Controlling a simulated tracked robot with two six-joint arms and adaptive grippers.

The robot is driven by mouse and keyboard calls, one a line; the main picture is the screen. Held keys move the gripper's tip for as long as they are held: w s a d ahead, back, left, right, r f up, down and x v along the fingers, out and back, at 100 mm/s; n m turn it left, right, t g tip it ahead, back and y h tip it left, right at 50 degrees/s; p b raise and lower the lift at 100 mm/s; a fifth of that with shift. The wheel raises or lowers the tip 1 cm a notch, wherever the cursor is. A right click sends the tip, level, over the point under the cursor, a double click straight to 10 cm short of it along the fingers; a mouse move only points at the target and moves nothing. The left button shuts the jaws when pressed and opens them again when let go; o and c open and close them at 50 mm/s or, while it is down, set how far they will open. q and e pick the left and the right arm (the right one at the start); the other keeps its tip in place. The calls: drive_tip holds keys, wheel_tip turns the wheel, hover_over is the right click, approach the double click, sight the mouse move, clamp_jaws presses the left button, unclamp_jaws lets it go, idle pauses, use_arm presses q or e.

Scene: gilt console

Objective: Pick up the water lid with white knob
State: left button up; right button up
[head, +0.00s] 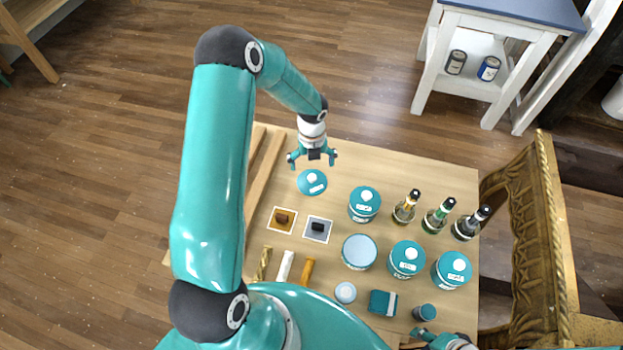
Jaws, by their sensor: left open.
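A round teal lid with a white knob (312,182) lies flat on the light wooden table, with a white label on its top. My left gripper (312,161) is open, fingers spread, at the far side of the lid; it looks empty and I cannot tell its exact height above it. A jar without a lid (359,252), pale inside, stands nearer to me. Three other jars wear similar teal lids with white knobs (364,204). Label words are too small to read. Part of my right gripper (426,335) shows at the bottom edge; its jaws are unclear.
Three bottles (437,216) stand at the right of the table (410,165). Two small square trays (318,229) with dark pieces lie left of the jars. Several small items lie in front. A gilt frame (545,230) borders the right. The table's far strip is clear.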

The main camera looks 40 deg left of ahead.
sight(311, 178)
use_arm(q)
drive_tip(key=f, duration=0.3)
drive_tip(key=f+p, duration=0.1)
drive_tip(key=f, duration=0.3)
drive_tip(key=shift+s+d+f, duration=0.1)
drive_tip(key=shift+s+f, duration=0.05)
drive_tip(key=shift+s, duration=0.05)
drive_tip(key=shift+s+d, duration=0.1)
drive_tip(key=shift+s, duration=0.05)
clamp_jaws()
